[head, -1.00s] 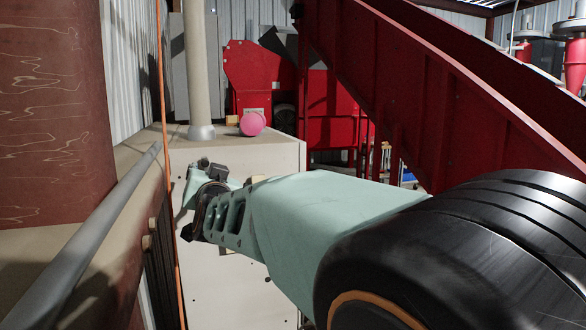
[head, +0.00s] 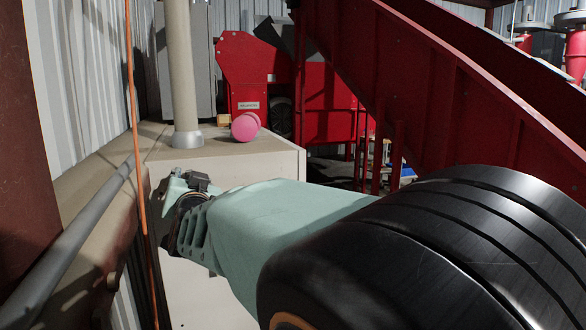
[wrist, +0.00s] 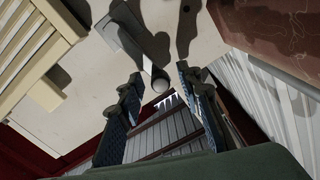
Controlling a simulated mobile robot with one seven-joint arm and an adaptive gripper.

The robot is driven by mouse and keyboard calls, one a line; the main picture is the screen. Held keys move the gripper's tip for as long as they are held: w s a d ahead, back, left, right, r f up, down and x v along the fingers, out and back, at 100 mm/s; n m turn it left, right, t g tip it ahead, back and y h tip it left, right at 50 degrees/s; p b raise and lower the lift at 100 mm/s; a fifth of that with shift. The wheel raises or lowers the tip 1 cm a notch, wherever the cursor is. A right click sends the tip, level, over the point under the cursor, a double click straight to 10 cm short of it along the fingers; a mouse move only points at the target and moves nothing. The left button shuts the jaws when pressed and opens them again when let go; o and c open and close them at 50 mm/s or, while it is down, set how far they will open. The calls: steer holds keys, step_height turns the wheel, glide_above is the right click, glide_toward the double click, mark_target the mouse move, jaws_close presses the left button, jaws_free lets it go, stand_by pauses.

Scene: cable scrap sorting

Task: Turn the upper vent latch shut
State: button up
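My gripper (head: 178,192) is beside the near left part of the beige cabinet (head: 235,165) in the head view. In the wrist view my gripper (wrist: 160,76) is open, with its two dark fingers well apart and nothing gripped between them. Beyond the fingertips is a pale panel (wrist: 55,115). Beige slats (wrist: 35,45) show at the left. No latch is clear in the head view.
A grey rail (head: 75,240) and an orange cable (head: 137,130) run along the left. A pale post (head: 183,80) and a pink round object (head: 245,127) stand on the cabinet top. A red sloping chute (head: 450,90) rises behind on the right.

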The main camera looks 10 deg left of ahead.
steer(key=shift+w+a, duration=0.2)
steer(key=shift+w, duration=0.05)
